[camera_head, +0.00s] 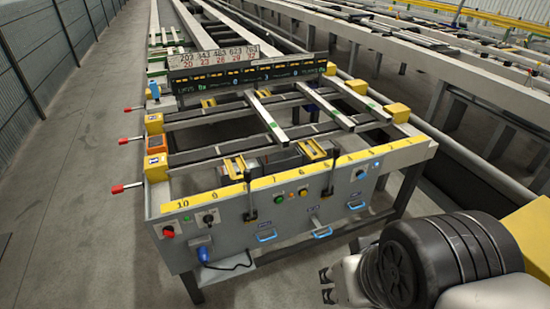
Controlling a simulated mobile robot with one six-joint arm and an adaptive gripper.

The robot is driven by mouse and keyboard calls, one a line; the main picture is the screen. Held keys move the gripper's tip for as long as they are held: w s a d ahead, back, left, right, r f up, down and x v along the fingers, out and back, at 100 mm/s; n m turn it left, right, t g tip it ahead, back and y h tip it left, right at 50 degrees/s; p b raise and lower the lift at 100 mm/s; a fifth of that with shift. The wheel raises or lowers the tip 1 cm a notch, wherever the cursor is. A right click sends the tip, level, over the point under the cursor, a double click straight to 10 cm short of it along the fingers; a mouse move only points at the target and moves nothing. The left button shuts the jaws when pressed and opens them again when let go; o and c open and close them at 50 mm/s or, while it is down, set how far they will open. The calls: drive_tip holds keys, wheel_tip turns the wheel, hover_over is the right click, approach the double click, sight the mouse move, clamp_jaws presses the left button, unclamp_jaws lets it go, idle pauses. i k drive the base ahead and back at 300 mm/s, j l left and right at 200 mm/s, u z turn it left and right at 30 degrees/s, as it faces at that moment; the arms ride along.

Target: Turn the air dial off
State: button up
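The control panel (225,235) is the grey front face of the runout table. A small black dial (208,219) sits on a pale plate at its left end. The labels are too small to read, so I cannot tell which is the air dial or how either is set. My gripper (326,285) is low at the bottom, right of centre, in front of the panel. Its two dark fingertips are apart with nothing between them. It touches neither knob.
A red button (168,231) and a blue plug (203,252) are at the panel's left. Two black levers (250,203) (328,180) stick up along the panel. Blue handles (266,237) stand out below. Red-tipped rods (118,189) project left. The floor at left is clear.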

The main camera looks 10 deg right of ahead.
sight(360, 174)
drive_tip(key=i+l, duration=0.3)
drive_tip(key=i+l+z, duration=0.1)
drive_tip(key=i+l, duration=0.2)
drive_tip(key=i, duration=0.25)
drive_tip(key=i+l, duration=0.25)
drive_tip(key=i, duration=0.15)
drive_tip(key=z, duration=0.05)
